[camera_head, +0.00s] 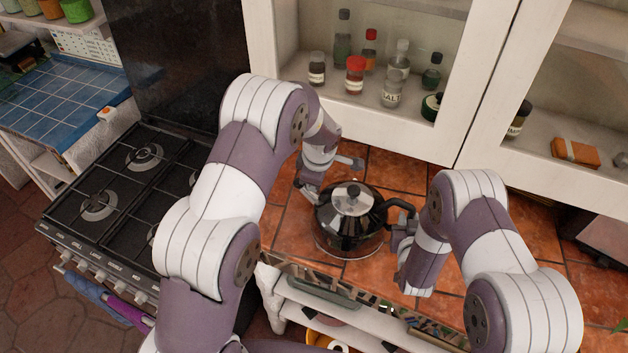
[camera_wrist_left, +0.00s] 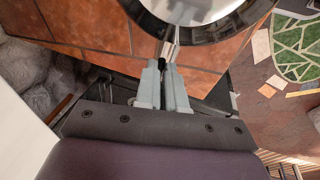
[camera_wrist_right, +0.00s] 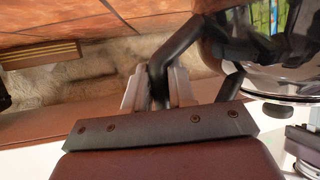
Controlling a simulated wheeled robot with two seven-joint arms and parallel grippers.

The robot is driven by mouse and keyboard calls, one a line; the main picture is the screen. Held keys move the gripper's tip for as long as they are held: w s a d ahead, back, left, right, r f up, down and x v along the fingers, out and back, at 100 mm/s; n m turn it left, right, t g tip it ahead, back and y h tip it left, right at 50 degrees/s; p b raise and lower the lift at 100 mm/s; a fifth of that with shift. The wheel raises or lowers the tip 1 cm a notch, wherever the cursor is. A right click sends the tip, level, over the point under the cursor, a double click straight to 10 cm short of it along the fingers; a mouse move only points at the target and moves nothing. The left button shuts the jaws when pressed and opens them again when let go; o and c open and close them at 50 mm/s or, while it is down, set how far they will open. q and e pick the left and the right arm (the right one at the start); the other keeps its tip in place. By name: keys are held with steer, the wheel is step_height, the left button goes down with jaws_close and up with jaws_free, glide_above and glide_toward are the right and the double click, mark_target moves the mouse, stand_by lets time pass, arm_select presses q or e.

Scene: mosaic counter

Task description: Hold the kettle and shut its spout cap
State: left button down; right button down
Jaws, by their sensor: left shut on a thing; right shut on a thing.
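The glossy black kettle (camera_head: 340,232) with a silver lid stands on the tiled counter in the head view. My right gripper (camera_head: 399,228) is at its right side. In the right wrist view its fingers (camera_wrist_right: 158,90) are shut around the black handle (camera_wrist_right: 176,46), beside the kettle's shiny body (camera_wrist_right: 270,55). My left gripper (camera_head: 312,190) is at the spout side, left of the kettle. In the left wrist view its fingers (camera_wrist_left: 167,85) are closed on a small piece at the spout (camera_wrist_left: 171,48), apparently the cap. The fingers mostly hide it, and I cannot tell its angle.
A black stove (camera_head: 110,195) stands to the left. A white cabinet (camera_head: 440,140) with jars and bottles rises close behind the kettle. Tiled counter (camera_head: 390,168) is bare behind the kettle. The counter's front edge is close, with a shelf (camera_head: 340,315) below.

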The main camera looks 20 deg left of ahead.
arm_select(q)
steer(key=c, duration=1.2)
jaws_free()
steer(key=v, duration=0.7)
steer(key=shift+s+d+r, duration=0.1)
steer(key=shift+d+r, duration=0.05)
steer(key=shift+r, duration=0.1)
